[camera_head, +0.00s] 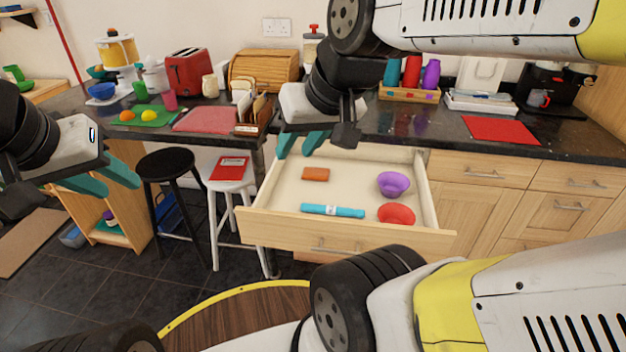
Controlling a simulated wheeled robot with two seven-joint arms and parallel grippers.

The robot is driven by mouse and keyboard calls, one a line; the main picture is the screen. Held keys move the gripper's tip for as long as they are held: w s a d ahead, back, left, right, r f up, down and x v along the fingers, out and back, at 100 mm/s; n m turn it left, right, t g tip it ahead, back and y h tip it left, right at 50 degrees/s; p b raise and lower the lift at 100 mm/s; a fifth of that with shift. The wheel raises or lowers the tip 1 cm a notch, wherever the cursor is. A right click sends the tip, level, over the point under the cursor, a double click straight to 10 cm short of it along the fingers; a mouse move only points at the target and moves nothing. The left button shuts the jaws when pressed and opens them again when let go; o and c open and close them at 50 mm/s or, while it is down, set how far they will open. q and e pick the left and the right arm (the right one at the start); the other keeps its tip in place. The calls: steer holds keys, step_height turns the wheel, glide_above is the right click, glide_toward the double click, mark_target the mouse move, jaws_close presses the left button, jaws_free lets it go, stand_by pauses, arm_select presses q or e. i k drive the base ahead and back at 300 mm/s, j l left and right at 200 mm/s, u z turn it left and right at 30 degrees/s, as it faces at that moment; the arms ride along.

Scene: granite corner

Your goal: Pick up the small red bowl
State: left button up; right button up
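The small red bowl (396,214) sits in the front right part of an open wooden drawer (350,240), close to its front wall. My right gripper (300,144) is above the drawer's back left corner, up and left of the bowl. Its teal fingers are apart with nothing between them. My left gripper (103,180) is at the far left, away from the drawer, in front of a small wooden shelf unit. Its teal fingers are also apart and empty.
The drawer also holds a purple bowl (393,184) just behind the red one, an orange block (315,174) and a blue tube (332,211). A black stool (166,163) and a white stool (229,185) stand left of the drawer. Dark counters behind carry many kitchen items.

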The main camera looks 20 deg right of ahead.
mark_target(393, 213)
steer(key=l+z, duration=0.15)
steer(key=z, duration=0.35)
steer(key=k+l+z, duration=0.1)
steer(key=z, duration=0.4)
steer(key=l, duration=0.1)
